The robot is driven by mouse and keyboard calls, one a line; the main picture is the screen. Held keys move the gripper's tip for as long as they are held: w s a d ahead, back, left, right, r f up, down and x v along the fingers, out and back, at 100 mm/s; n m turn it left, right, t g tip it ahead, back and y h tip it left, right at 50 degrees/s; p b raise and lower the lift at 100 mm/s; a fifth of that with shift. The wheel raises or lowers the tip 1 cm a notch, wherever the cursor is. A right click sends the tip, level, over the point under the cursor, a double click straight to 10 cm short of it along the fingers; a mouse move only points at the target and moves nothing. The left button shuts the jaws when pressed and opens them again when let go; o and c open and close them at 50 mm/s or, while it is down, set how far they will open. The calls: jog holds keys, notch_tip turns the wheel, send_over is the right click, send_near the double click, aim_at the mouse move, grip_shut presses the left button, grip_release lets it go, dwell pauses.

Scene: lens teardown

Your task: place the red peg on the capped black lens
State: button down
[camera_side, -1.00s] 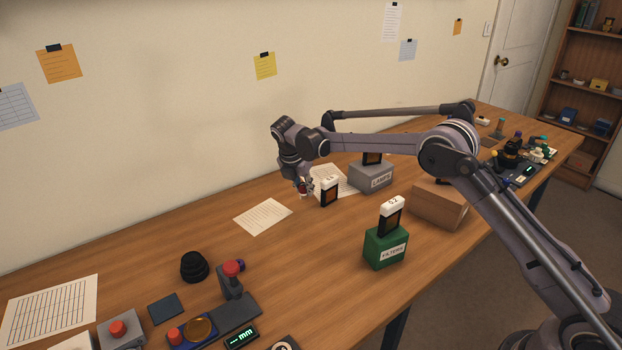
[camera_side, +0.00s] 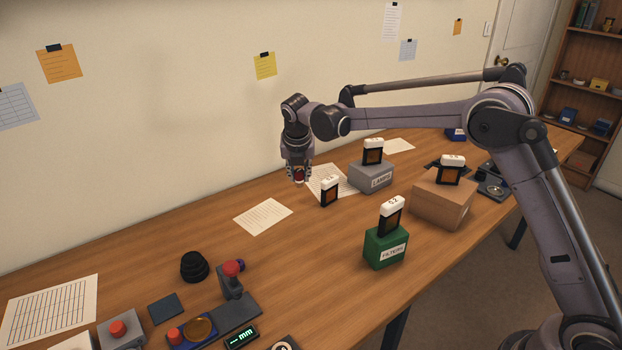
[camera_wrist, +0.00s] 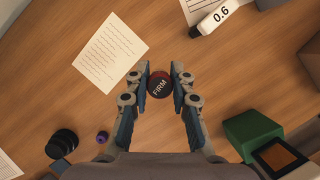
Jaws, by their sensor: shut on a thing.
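My gripper (camera_side: 299,177) points down above the table near the wall, shut on the red peg (camera_side: 299,174). In the wrist view, the peg (camera_wrist: 159,85) sits between the two fingers (camera_wrist: 161,88), its round dark-red end marked FIRM. The fingers hide part of its sides. The capped black lens (camera_side: 195,266) stands upright on the table at the front left of the side view, well apart from my gripper. It also shows at the lower left of the wrist view (camera_wrist: 62,142), with nothing visible on its top.
A red-topped stand (camera_side: 233,279) is right of the lens. A dark blue pad (camera_side: 165,307) lies in front. A white-topped filter (camera_side: 329,193), a green FILTERS box (camera_side: 385,251), a grey LAMPS box (camera_side: 371,179) and a cardboard box (camera_side: 440,205) stand rightward. A paper sheet (camera_side: 263,216) lies flat between.

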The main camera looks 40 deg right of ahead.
jog(key=a+r+n+t+y, duration=0.15)
jog(key=a+n, duration=0.35)
jog(key=a, duration=0.5)
jog(key=a+r+n+g+y, duration=0.15)
jog(key=a+n, duration=0.35)
jog(key=a, duration=0.5)
jog(key=t+y, duration=0.1)
send_over(187, 254)
jog(key=s+d, duration=0.1)
jog(key=s, duration=0.1)
notch_tip(187, 254, down, 6)
jog(key=shift+w+d+r, duration=0.15)
jog(key=shift+r, duration=0.1)
jog(key=shift+a+f, duration=0.3)
jog(key=shift+a, duration=0.2)
jog(key=shift+f, duration=2)
jog(key=shift+f, duration=0.15)
jog(key=c, duration=1.2)
grip_release()
jog(key=shift+o, duration=0.2)
